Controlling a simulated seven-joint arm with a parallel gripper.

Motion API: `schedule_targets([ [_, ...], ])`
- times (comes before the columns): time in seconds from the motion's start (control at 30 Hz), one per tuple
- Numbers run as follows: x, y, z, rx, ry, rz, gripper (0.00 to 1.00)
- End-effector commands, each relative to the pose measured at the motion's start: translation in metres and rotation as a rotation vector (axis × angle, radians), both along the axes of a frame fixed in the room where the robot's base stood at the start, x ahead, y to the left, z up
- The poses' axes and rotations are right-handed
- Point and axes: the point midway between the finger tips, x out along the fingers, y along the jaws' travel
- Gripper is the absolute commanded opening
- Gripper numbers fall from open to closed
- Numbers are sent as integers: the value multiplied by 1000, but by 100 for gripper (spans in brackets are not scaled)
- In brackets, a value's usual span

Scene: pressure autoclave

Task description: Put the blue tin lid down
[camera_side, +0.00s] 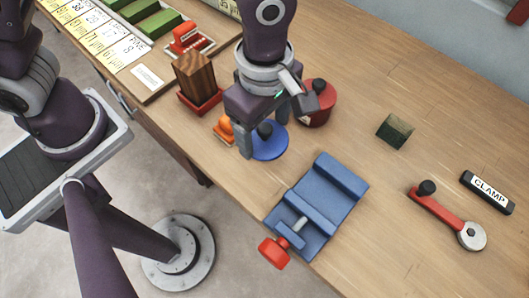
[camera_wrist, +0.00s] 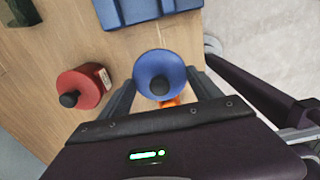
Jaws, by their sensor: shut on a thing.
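The blue tin lid (camera_side: 270,150) is a round blue disc with a dark knob on top. It also shows in the wrist view (camera_wrist: 150,62), between my two fingers. My gripper (camera_side: 264,130) points down and is shut on the lid, with one finger at either side of it. The lid lies roughly level, knob up. I cannot tell whether its underside touches the table or hangs a little above it. My gripper (camera_wrist: 160,78) hides part of the rim in the side view.
A red tin (camera_side: 322,112) with a dark knob stands just behind the lid. An orange object (camera_side: 225,128) is close on the left. A blue vise-like fixture (camera_side: 325,190) with a red knob stands in front. A green block (camera_side: 395,131) and a red-handled lever (camera_side: 440,208) lie right. Bare wood lies between.

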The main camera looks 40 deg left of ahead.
Motion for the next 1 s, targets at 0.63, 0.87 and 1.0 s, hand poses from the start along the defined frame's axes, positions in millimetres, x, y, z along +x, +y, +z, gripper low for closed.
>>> schedule_targets([
  [0.63,1,1,-84,0,1,1,35],
  [0.87,1,1,-86,0,1,0,91],
  [1.0,1,1,-86,0,1,0,95],
])
